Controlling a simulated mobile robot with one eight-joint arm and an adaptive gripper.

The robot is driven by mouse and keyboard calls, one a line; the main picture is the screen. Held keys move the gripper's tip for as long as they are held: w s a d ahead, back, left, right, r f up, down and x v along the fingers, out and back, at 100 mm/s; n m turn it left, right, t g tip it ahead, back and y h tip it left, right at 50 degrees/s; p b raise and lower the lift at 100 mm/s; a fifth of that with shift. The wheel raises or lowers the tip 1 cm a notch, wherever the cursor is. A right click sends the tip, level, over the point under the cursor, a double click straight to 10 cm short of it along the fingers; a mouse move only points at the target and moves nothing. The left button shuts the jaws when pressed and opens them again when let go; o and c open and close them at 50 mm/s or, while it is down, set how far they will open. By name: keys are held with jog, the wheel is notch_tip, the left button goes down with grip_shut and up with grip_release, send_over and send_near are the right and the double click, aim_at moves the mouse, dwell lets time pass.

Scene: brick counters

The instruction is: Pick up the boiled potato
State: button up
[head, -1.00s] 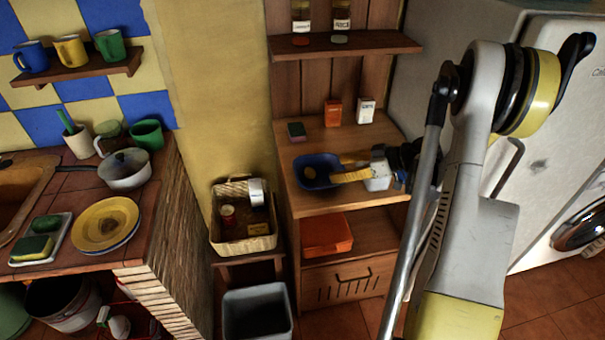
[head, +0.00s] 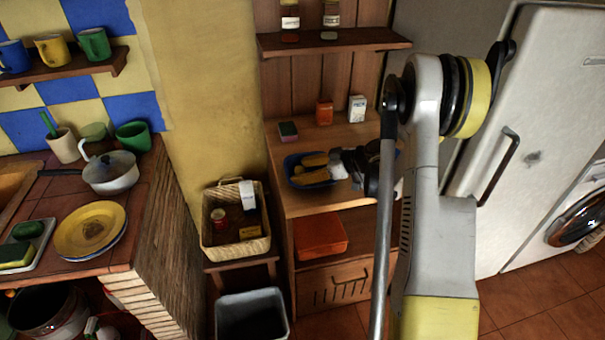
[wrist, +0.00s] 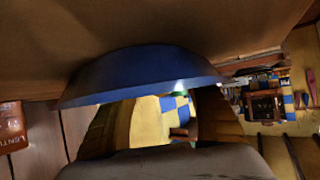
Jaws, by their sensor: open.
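A blue bowl (head: 292,175) stands on the wooden shelf unit in the head view. Its blue outside also shows in the wrist view (wrist: 145,75), turned upside down. My gripper (head: 304,169) reaches in from the right, its yellow fingers spread over the bowl. In the wrist view the fingers of my gripper (wrist: 160,115) are apart, with the far wall visible between them and no object held. The boiled potato cannot be made out clearly now; the fingers cover much of the bowl's inside, and the bowl wall blocks the wrist view.
A sponge (head: 288,131), a red box (head: 324,112) and a white box (head: 357,108) stand behind the bowl. A wicker basket (head: 236,248) is lower left. An orange tray (head: 320,236) sits below the wooden worktop (head: 285,205). A white fridge (head: 540,90) stands to the right.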

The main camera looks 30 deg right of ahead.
aim_at(302, 168)
jog(key=c, duration=1.3)
jog(key=shift+o, duration=0.2)
jog(key=shift+r, duration=0.1)
notch_tip(302, 168, up, 5)
jog(key=p, duration=0.2)
jog(key=shift+p, duration=0.3)
jog(key=s+d+r+p, duration=0.1)
jog(key=s+r, duration=0.1)
jog(key=s, duration=0.1)
jog(key=s+r+p, duration=0.1)
jog(key=s+r, duration=0.1)
jog(key=s, duration=0.2)
jog(key=s+d+r+p, duration=0.1)
jog(key=s+r, duration=0.1)
jog(key=s, duration=0.2)
jog(key=shift+s+d, duration=0.2)
jog(key=shift+d, duration=0.1)
jog(key=shift+c, duration=0.2)
